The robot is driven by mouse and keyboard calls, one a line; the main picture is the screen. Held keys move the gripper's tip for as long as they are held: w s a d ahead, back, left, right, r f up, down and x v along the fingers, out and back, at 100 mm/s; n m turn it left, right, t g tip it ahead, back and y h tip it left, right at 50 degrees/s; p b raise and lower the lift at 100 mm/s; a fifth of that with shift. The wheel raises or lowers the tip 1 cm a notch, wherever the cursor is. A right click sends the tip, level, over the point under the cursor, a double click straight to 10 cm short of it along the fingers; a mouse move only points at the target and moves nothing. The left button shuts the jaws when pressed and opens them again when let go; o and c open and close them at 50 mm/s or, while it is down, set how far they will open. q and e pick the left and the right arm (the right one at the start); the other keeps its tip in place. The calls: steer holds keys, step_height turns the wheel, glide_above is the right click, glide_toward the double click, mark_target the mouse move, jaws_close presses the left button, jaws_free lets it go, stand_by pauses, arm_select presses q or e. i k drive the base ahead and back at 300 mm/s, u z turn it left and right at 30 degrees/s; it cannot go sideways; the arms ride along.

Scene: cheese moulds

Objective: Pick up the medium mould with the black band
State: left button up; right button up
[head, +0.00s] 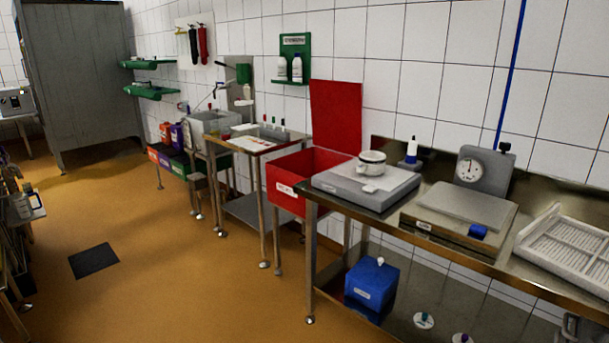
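A small white round vessel (371,157) with a dark line around its upper part sits on a grey flat-topped device (366,190) on the steel table. It is too small to tell whether this is the medium mould with the black band. A small white piece lies in front of it on the same device. No other mould with a black band can be made out. Neither of my grippers can be made out in the head view.
The steel table (455,265) also carries a dial scale (483,170), a bottle (411,150) and a white slatted tray (572,245). A red bin (285,190) stands open beside it. A blue box (371,283) is underneath. Orange floor (170,255) is largely open at left.

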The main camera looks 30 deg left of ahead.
mark_target(370, 162)
steer(key=z, duration=0.9)
steer(key=k, duration=0.3)
steer(key=u, duration=2.85)
steer(key=i, duration=1.9)
steer(key=z, duration=0.85)
steer(key=i, duration=1.2)
steer(key=z, duration=0.85)
